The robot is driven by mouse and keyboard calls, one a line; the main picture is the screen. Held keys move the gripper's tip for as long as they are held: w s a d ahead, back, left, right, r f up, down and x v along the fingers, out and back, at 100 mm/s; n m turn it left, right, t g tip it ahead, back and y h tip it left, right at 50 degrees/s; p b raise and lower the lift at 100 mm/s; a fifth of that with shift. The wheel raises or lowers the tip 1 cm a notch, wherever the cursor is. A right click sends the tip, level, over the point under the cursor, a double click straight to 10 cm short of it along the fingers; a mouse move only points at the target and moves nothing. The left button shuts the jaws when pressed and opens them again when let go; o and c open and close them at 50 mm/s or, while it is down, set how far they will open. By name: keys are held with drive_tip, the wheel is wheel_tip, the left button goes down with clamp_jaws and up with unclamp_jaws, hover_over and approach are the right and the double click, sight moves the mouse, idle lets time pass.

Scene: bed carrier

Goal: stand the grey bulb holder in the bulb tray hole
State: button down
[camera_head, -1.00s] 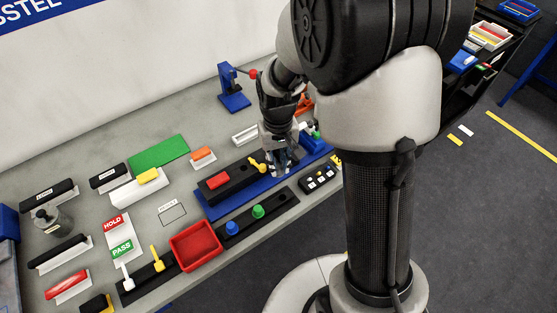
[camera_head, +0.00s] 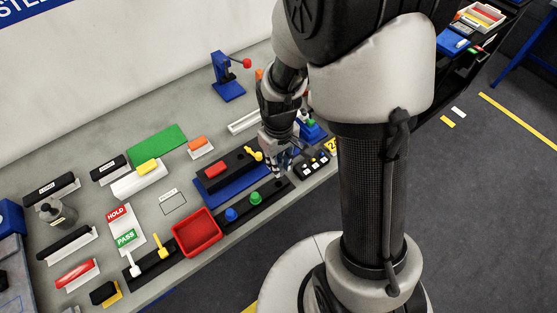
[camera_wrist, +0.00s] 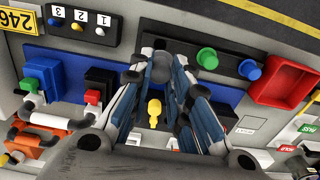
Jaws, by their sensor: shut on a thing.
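My gripper (camera_head: 281,170) is over the right end of the long black bulb tray (camera_head: 243,208). In the wrist view my gripper (camera_wrist: 166,62) points down at the bulb tray (camera_wrist: 228,67), its fingers close together on a small grey thing (camera_wrist: 171,60), which I take for the grey bulb holder. A green bulb holder (camera_head: 256,198) and a blue bulb holder (camera_head: 231,214) stand upright in the tray, left of my gripper. The tray hole beneath the fingers is hidden, and I cannot tell whether the grey holder touches the tray.
A red bin (camera_head: 197,253) stands at the tray's left. Behind the tray is a blue base (camera_head: 237,191) bearing a black fixture with a yellow knob (camera_head: 253,154). A black button box (camera_head: 313,171) is close on the right. The bench's front edge is near the tray.

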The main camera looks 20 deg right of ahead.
drive_tip(key=shift+f+b, duration=2)
drive_tip(key=shift+f, duration=0.7)
drive_tip(key=shift+f+b, duration=0.9)
drive_tip(key=shift+f, duration=0.3)
drive_tip(key=c, duration=1.4)
unclamp_jaws()
wheel_tip(320, 180, up, 12)
drive_tip(key=shift+r, duration=0.1)
drive_tip(key=s+r+m+t, duration=0.1)
drive_tip(key=s+r, duration=0.3)
drive_tip(key=s, duration=0.1)
drive_tip(key=s+r+m+t, duration=0.1)
drive_tip(key=s+r+t, duration=0.1)
drive_tip(key=s+r, duration=0.2)
drive_tip(key=s+r+m+t, duration=0.1)
drive_tip(key=s+r, duration=0.4)
drive_tip(key=s, duration=0.1)
drive_tip(key=shift+m+t, duration=0.3)
